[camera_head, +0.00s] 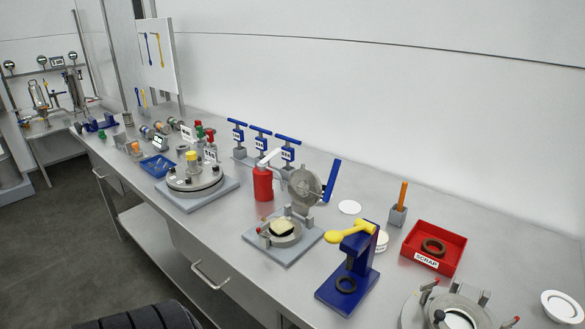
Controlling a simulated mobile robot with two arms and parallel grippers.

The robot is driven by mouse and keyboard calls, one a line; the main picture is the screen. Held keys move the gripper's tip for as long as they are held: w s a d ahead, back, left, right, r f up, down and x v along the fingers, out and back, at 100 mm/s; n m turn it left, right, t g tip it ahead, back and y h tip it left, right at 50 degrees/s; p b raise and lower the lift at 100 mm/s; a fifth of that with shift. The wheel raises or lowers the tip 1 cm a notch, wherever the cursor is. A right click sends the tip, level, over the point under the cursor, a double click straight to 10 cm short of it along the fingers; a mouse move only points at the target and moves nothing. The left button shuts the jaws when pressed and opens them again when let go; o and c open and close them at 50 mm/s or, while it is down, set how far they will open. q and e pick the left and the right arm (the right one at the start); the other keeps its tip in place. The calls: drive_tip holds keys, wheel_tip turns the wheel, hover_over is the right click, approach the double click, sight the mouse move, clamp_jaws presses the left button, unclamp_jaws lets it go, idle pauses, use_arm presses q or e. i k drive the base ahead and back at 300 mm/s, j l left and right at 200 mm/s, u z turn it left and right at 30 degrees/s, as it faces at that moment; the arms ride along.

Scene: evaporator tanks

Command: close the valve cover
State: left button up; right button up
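A round grey metal cover (306,187) stands raised, tilted up on its hinge, with a blue bar handle (332,180) at its right. Below it is a round valve body (268,240) on a grey base plate (283,256), its opening uncovered. A pale yellowish piece (282,228) lies in the opening. I take this hinged cover to be the valve cover. Neither of my grippers is in view.
A red SCRAP tray (450,264) holds a dark ring. A lidded round vessel (194,178) is at left. Another round fitting (457,310) is at lower right.

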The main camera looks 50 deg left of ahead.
sight(301, 205)
drive_tip(key=u, duration=1.8)
